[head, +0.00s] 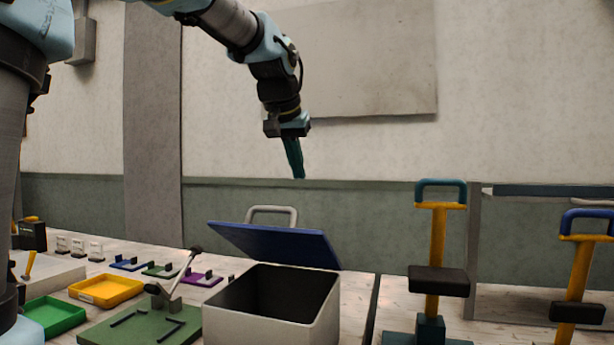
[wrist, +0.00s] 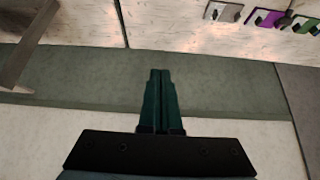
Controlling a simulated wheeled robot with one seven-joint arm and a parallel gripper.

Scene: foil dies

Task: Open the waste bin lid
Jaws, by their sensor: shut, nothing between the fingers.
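The waste bin (head: 268,332) is a light box in the front middle of the head view, with a dark, empty-looking inside. Its blue lid (head: 275,243) stands tilted up at the back, so the opening shows. A grey loop handle (head: 272,212) shows behind the lid's top edge. My gripper (head: 299,177) hangs above and behind the lid, pointing down, apart from it. In the wrist view my gripper (wrist: 160,72) has its dark green fingers together, with nothing between them.
A green base with a lever (head: 145,322), a yellow tray (head: 106,290) and a green tray (head: 52,316) lie left of the bin. Yellow-posted presses (head: 437,262) stand at right. Small coloured dies (head: 202,279) lie behind. The air around my gripper is free.

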